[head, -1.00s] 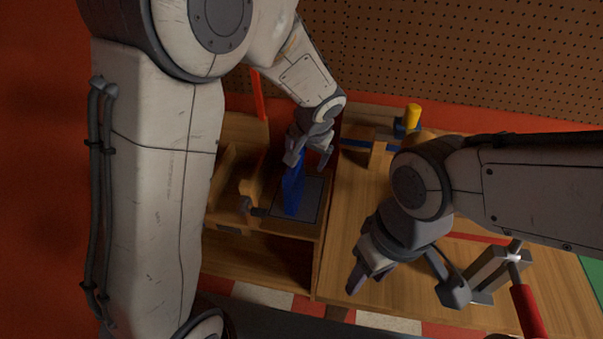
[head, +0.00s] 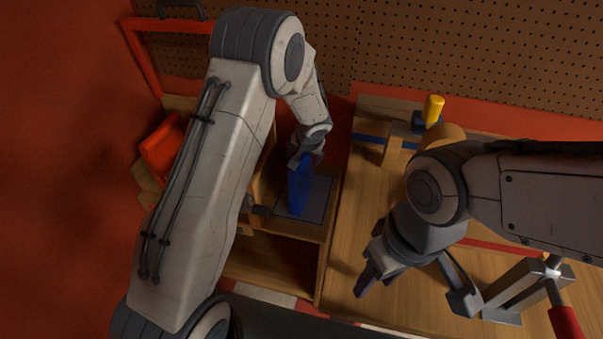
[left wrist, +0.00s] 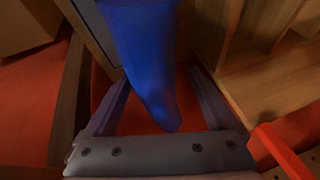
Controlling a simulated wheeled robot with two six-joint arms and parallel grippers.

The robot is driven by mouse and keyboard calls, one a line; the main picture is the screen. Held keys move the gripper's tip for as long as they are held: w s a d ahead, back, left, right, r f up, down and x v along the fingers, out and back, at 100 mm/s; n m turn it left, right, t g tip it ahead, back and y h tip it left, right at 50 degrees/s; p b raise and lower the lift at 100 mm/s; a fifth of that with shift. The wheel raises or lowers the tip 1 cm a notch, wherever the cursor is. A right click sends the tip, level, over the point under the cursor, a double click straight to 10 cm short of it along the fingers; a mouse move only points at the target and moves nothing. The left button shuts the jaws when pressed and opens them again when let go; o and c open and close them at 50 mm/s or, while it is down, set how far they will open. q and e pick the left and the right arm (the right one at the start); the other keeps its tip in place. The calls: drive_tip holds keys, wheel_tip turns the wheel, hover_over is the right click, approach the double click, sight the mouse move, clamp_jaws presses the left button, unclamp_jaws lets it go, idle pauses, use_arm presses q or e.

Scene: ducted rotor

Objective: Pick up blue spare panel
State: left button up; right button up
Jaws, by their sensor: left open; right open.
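The blue spare panel (head: 298,190) stands upright on a dark grey plate (head: 317,197) in a wooden compartment. In the left wrist view the blue panel (left wrist: 145,55) reaches down between the two fingers. My left gripper (head: 301,163) is at the panel's upper end. In the left wrist view the left gripper (left wrist: 157,100) is open, with a finger on each side of the panel and gaps visible. Whether either finger touches it is unclear. My right gripper (head: 364,283) is open and empty over the bench to the right.
Wooden compartment walls (head: 329,250) stand close around the panel. To the right, a yellow-topped item (head: 433,110) stands at the back of the bench, and a grey clamp-like fixture with a red handle (head: 566,322) is near the front. A red frame (head: 143,60) is at the left.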

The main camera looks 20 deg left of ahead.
use_arm(q)
drive_tip(key=shift+x, duration=0.8)
clamp_jaws()
drive_tip(key=shift+r, duration=0.1)
